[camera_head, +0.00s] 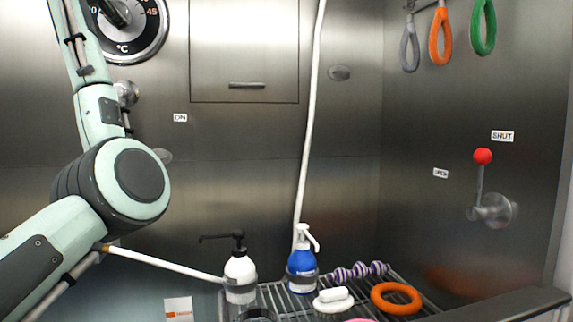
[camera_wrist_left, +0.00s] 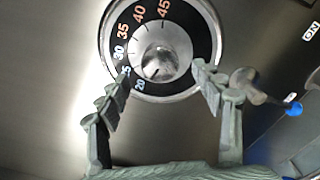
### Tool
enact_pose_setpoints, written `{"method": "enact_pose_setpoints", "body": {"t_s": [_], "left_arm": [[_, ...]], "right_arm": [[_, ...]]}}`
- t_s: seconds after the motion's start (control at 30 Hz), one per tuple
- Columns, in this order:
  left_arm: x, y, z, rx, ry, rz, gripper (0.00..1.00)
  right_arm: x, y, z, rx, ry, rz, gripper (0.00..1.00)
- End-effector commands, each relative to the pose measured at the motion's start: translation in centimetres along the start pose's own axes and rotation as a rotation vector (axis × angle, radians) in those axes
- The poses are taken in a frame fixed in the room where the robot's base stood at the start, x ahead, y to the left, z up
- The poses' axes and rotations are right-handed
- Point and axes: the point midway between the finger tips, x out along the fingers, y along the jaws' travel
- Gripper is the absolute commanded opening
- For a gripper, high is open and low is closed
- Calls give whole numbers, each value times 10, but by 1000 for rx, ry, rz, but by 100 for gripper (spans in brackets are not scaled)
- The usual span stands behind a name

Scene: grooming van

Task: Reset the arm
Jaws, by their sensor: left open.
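My left arm (camera_head: 115,180) comes in from the left in the head view and reaches up past the top edge, so its gripper is out of that view. In the left wrist view my left gripper (camera_wrist_left: 162,85) is open, with nothing between its fingers. It faces a round temperature dial (camera_wrist_left: 170,30) with a numbered black ring and a central metal knob (camera_wrist_left: 160,62). The dial also shows at the top left of the head view (camera_head: 135,45), partly cut off. I cannot tell whether the fingers touch the dial. My right gripper is in neither view.
A wire rack (camera_head: 285,305) below holds a white pump bottle (camera_head: 240,278), a blue pump bottle (camera_head: 302,270), a brush (camera_head: 333,300), a purple-striped toy (camera_head: 358,271) and an orange ring (camera_head: 396,298). A red-knobbed lever (camera_head: 482,157) is on the right wall. Coloured loops (camera_head: 440,37) hang top right.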

Motion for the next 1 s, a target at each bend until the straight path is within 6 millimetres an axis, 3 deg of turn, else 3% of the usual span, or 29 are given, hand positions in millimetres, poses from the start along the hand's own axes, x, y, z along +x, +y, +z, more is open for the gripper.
{"method": "enact_pose_setpoints", "body": {"t_s": [0.2,0.37,1.0], "left_arm": [[-40,0,0,-1,-1,2,67],[-59,-1,-1,0,1,-1,67],[63,0,-1,2,2,-3,67]], "right_arm": [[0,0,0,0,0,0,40],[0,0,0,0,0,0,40],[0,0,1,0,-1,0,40]]}}
